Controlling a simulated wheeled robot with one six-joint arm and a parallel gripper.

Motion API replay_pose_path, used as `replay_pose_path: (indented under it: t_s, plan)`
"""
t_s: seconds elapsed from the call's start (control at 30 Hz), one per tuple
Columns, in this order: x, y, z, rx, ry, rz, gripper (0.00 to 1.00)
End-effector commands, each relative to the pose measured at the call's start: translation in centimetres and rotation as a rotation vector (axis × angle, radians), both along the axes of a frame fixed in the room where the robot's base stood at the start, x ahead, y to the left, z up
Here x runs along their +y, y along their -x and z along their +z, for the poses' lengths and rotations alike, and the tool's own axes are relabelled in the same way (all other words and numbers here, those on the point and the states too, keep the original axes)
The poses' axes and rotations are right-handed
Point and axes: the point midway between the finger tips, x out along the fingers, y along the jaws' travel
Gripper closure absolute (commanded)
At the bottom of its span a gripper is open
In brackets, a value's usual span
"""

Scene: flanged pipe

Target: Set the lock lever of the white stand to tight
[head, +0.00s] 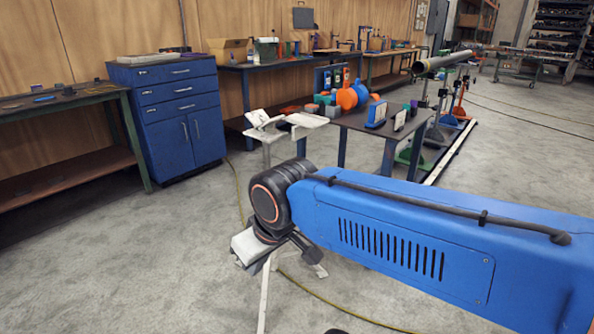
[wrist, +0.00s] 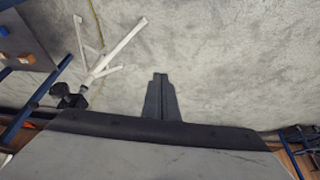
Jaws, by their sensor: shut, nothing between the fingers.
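A white stand shows in the wrist view (wrist: 118,50) at upper left, with a slanted post and splayed legs. Dark knob-like parts (wrist: 72,98) sit at its near end; I cannot tell which is the lock lever or how it is set. In the head view white legs (head: 264,300) show below my wrist, and white upper parts (head: 262,119) show behind it; my arm hides what lies between. My gripper (wrist: 160,78) is shut and empty, with bare floor around its tips, to the right of the stand in the wrist view. It also shows in the head view (head: 304,246).
A dark table (head: 360,124) with orange and blue parts stands behind my arm. A blue cabinet (head: 165,110) and a workbench (head: 60,103) stand at left. A grey pipe (head: 440,62) rests on supports at the back right. A yellow cable (head: 330,306) crosses the open floor.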

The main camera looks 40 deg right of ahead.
Motion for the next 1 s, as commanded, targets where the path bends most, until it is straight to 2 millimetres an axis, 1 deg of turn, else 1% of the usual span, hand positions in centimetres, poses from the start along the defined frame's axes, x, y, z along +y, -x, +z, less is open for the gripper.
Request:
replay_pose_path:
  t_s: [0.07,0.17,0.27,0.43,0.57,0.67,0.77,0.87,0.9,0.97,1.0]
  plan:
    - [0.0,-0.2,0.1,0.003,-0.003,0.000,1.00]
    - [-0.1,-1.1,0.3,0.011,-0.018,0.004,1.00]
    - [-0.3,-2.6,0.7,0.021,-0.045,0.014,1.00]
    - [-1.5,-6.7,1.7,0.016,-0.112,0.039,1.00]
    - [-3.3,-10.1,2.4,-0.010,-0.159,0.055,1.00]
    - [-5.4,-12.7,3.0,-0.044,-0.191,0.061,1.00]
    - [-7.9,-15.2,3.5,-0.087,-0.216,0.063,1.00]
    - [-11.1,-17.6,3.9,-0.139,-0.234,0.061,1.00]
    - [-12.6,-18.5,4.1,-0.161,-0.238,0.057,1.00]
    - [-14.8,-19.8,4.3,-0.197,-0.242,0.053,1.00]
    - [-16.5,-20.5,4.4,-0.222,-0.241,0.047,1.00]
